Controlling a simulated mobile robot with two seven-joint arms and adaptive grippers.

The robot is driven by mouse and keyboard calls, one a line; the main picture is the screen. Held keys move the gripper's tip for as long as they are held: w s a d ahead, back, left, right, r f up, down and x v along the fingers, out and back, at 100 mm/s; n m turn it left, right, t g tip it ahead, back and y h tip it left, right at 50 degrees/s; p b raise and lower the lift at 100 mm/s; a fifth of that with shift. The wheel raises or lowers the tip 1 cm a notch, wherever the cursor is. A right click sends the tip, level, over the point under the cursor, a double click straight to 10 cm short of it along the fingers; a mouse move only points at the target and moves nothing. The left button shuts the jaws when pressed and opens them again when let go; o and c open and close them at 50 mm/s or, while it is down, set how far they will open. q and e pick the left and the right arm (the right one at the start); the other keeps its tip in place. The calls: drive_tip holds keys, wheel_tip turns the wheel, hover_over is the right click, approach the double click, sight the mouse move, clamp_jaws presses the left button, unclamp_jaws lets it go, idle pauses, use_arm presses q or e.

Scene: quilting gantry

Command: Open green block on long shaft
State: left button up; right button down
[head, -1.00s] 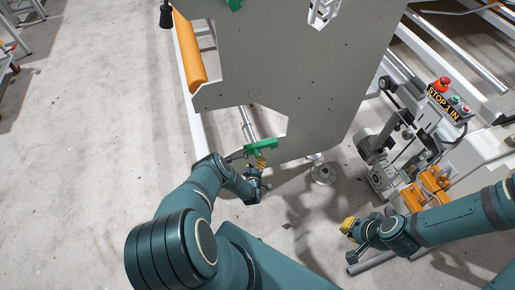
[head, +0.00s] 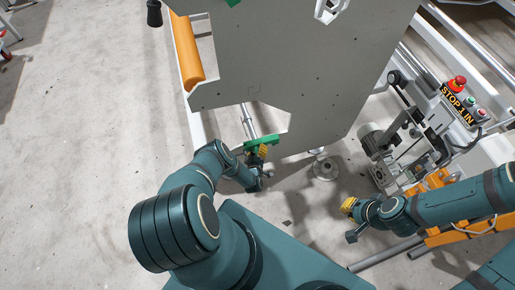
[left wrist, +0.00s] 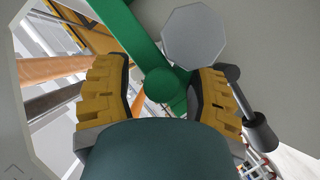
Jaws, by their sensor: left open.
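The green block (head: 262,141) sits at the lower edge of the large grey panel, by the end of a long metal shaft (head: 247,121). My left gripper (head: 263,151) is right at it, below the panel. In the left wrist view, the green part (left wrist: 147,45) runs as a bar with a round end between the two yellow finger pads of my left gripper (left wrist: 160,72). The pads are wide apart, with visible gaps to the bar. A grey octagonal plate (left wrist: 195,36) lies beside the bar. My right gripper (head: 348,207) hangs away from the block at the right; its fingers are too small to judge.
The grey panel (head: 300,70) stands directly above my left gripper. An orange roller (head: 187,60) is at its left. A machine head with a STOP box (head: 458,103) and orange parts is near my right arm.

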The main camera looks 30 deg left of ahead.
use_arm(q)
clamp_jaws()
drive_tip(key=shift+r, duration=0.1)
idle(0.3)
